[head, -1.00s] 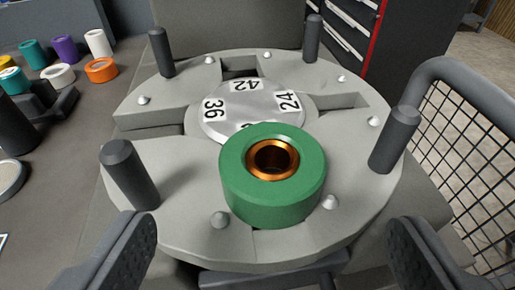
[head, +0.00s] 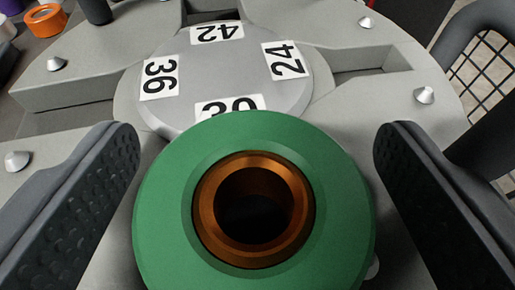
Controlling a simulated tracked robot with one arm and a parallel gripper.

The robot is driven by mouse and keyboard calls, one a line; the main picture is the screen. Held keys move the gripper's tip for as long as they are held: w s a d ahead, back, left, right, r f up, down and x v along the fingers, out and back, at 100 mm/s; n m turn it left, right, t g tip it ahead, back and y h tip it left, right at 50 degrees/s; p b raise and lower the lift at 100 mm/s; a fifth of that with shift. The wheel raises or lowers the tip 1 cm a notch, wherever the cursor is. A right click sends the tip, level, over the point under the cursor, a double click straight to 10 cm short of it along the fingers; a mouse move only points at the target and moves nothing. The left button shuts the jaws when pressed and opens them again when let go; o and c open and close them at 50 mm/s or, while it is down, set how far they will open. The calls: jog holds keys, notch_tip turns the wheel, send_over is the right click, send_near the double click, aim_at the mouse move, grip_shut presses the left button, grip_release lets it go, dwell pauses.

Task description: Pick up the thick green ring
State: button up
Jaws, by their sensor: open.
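The thick green ring (head: 160,205) lies flat on the grey round fixture (head: 75,115), close below the camera. A copper-coloured bushing (head: 205,205) sits in its centre, with a dark hole in the middle. My gripper (head: 256,150) is open. Its two dark, dimpled fingers stand one on each side of the ring, with a gap visible on both sides. The near edge of the ring is cut off by the bottom of the picture.
A silver hub disc (head: 232,75) with number labels lies just beyond the ring. Pointed metal studs (head: 425,95) stick up from the fixture. An orange ring (head: 45,20) lies at the upper left. A dark tubular guard with mesh (head: 480,45) stands at the right.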

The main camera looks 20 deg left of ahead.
jog(key=shift+r, duration=0.1)
jog(key=c, duration=1.2)
jog(key=shift+c, duration=0.2)
